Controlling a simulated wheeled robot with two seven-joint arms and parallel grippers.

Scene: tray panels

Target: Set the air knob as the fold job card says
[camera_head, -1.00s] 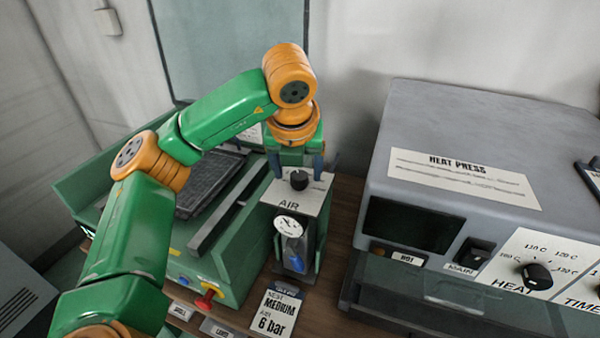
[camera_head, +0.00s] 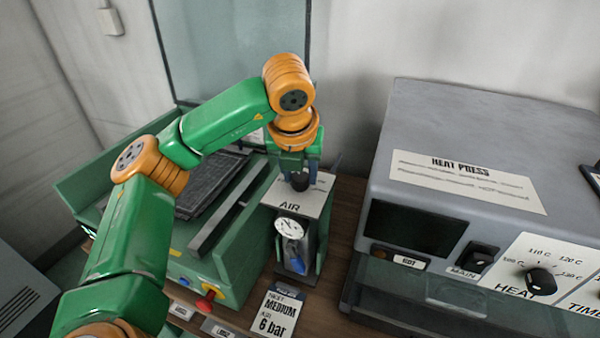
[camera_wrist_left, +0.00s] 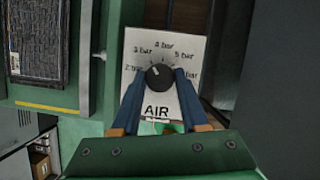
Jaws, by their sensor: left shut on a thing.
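The black air knob (camera_wrist_left: 158,76) sits on a white plate (camera_wrist_left: 185,45) marked AIR, with bar marks in an arc around it. In the left wrist view its pale pointer line is directed up and a little left, between the 3 bar and 4 bar marks as far as I can tell. My left gripper (camera_head: 300,180) is shut on the knob from above, one finger on each side. The job card (camera_head: 273,312) in front reads MEDIUM and 6 bar. A round gauge (camera_head: 290,229) is below the plate; its reading is too small to tell. My right gripper is not in view.
The grey heat press (camera_head: 470,130) stands at the right with its own heat knob (camera_head: 540,281). A green machine (camera_head: 225,275) with a red knob (camera_head: 204,302) stands at the left.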

